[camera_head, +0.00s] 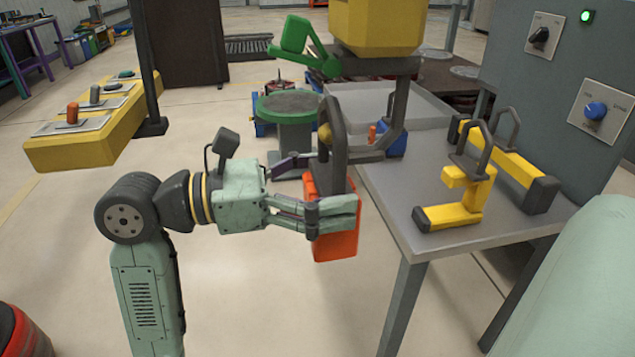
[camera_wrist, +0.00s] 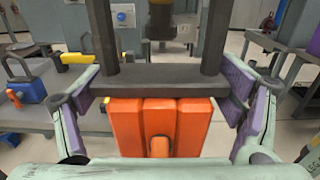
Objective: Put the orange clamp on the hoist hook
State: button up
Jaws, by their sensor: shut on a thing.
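My gripper (camera_head: 318,186) is shut on the orange clamp (camera_head: 335,245) and holds it upright in the air, left of the grey table. In the wrist view, the clamp's orange body (camera_wrist: 190,125) sits below a dark crossbar and two uprights of its handle, between my purple-padded fingers (camera_wrist: 160,92). The dark hoist hook (camera_head: 400,105) hangs under a yellow block (camera_head: 375,28). Its lower bend lies close behind the clamp's handle (camera_head: 335,110). In the wrist view the hook (camera_wrist: 160,22) shows between the uprights. I cannot tell whether the handle is around the hook tip.
The grey table (camera_head: 425,225) carries two yellow clamps (camera_head: 465,205) (camera_head: 512,165) and a blue clamp (camera_head: 393,140). A control panel (camera_head: 560,80) stands behind it. A green-topped stool (camera_head: 290,108) stands beyond my gripper. A yellow lever box (camera_head: 85,145) is at left.

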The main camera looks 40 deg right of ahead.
jog(key=shift+b+x, duration=0.4)
jog(key=shift+x, duration=1.5)
jog(key=shift+s, duration=0.1)
jog(key=shift+b, duration=0.3)
jog(key=shift+s+f+b, duration=0.1)
jog(key=shift+f+b, duration=2.45)
jog(key=shift+b, duration=0.05)
jog(key=o, duration=1.8)
jog(key=shift+f, duration=0.1)
jog(key=shift+a, duration=0.1)
jog(key=v, duration=1.2)
